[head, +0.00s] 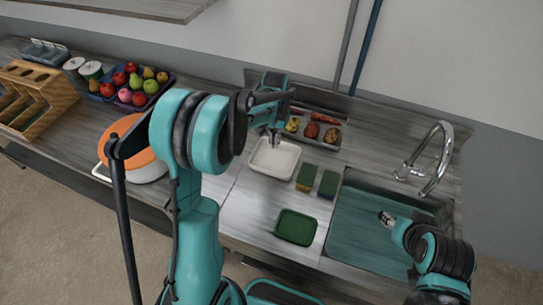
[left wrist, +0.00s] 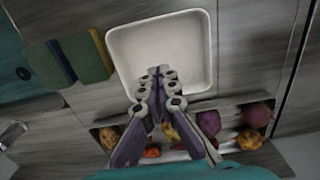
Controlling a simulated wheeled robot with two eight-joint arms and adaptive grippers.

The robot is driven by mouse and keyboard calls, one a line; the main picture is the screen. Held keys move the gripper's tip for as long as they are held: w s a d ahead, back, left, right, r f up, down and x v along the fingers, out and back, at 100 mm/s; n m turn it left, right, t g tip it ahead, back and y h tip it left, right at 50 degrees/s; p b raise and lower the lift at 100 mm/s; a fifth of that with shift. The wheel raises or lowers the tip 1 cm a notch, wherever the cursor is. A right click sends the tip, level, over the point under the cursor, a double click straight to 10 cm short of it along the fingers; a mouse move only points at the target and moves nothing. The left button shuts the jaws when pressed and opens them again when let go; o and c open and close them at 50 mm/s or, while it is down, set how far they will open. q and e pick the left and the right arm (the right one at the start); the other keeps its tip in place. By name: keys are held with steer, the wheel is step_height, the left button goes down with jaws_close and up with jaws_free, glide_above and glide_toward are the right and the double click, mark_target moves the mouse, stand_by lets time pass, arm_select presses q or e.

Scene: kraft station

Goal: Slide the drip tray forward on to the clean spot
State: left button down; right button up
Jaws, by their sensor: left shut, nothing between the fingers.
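A white square tray with a raised rim (head: 257,162) lies on the grey counter left of the sponges. It also shows in the left wrist view (left wrist: 120,55). My left gripper (head: 274,136) is at the tray's back edge; in the left wrist view its shut fingertips (left wrist: 162,75) overlap the tray's near rim, with nothing between them. Whether they touch the tray, I cannot tell. A green rectangular tray or mat (head: 295,227) lies nearer the counter's front edge. I cannot make out a marked clean spot. My right gripper (head: 386,218) is over the sink, too small to judge.
Two green-topped sponges (head: 306,178) lie right of the white tray, beside the sink (head: 362,228) with its tap (head: 436,160). A compartment tray of vegetables (head: 328,139) stands behind. An orange-lidded pot (head: 134,142) stands left.

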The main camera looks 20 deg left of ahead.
mark_target(270, 167)
arm_select(q)
step_height(270, 167, down, 10)
steer(key=shift+b, duration=0.95)
steer(key=s, duration=0.3)
steer(key=shift+s+r, duration=0.25)
steer(key=shift+s, duration=0.25)
steer(key=shift+s, duration=0.1)
